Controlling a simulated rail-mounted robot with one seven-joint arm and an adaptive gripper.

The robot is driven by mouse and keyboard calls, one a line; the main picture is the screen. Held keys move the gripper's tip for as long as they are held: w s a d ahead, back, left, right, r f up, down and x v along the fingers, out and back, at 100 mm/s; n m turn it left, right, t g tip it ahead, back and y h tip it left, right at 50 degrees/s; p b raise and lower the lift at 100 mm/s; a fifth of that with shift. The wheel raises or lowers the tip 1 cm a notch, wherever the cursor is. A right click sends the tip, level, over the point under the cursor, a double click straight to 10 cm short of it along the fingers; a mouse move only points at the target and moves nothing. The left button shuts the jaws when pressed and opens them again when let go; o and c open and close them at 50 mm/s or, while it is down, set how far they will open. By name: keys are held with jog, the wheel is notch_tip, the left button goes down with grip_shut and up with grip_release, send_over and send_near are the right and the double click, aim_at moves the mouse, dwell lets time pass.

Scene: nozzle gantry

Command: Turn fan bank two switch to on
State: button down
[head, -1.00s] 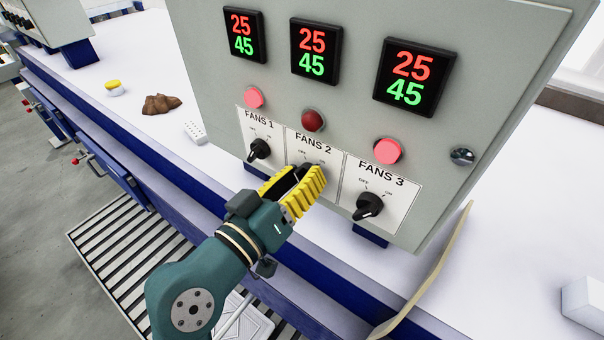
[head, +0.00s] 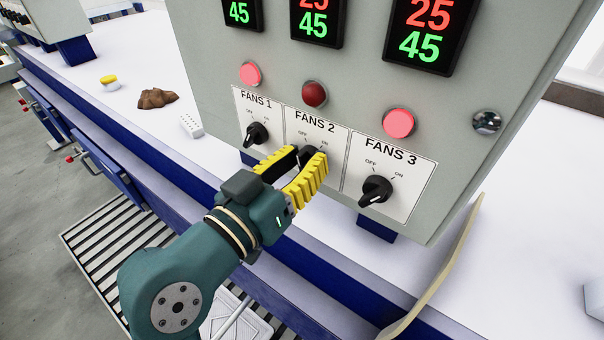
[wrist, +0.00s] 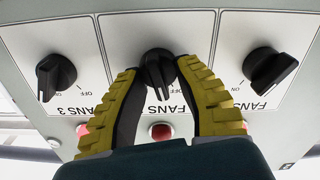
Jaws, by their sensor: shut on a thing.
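The fan bank two switch is a black rotary knob under the FANS 2 label on the grey panel; it shows in the wrist view (wrist: 158,62) between the fingertips. My gripper (head: 307,156), with ribbed yellow fingers, is shut on this knob. It also fills the lower wrist view (wrist: 157,75), which looks at the panel upside down. The knob's pointer shows there, pointing down the picture towards the FANS 2 label. The fingers hide part of its markings, so I cannot tell its exact setting. The round lamp (head: 314,94) above FANS 2 is dark red and looks unlit.
The FANS 1 knob (head: 256,133) is close left of my fingers, and the FANS 3 knob (head: 376,189) is to the right. The lamps above FANS 1 (head: 250,74) and FANS 3 (head: 398,123) are bright. A brown lump (head: 157,98) lies on the white bench.

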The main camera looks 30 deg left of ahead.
jog(key=m+b, duration=0.4)
jog(key=b, duration=0.1)
jog(key=shift+d+f, duration=0.1)
jog(key=shift+f, duration=0.2)
jog(key=shift+d+r+m+b, duration=0.1)
jog(key=shift+r+m+b, duration=0.05)
jog(key=shift+m+b, duration=1.8)
jog(key=shift+m, duration=0.45)
jog(key=c, duration=0.7)
grip_release()
jog(key=shift+r, duration=0.1)
jog(key=s, duration=0.4)
jog(key=s+a, duration=0.1)
jog(key=s, duration=0.3)
jog(key=s+a, duration=0.1)
jog(key=s, duration=0.2)
jog(key=shift+s, duration=0.4)
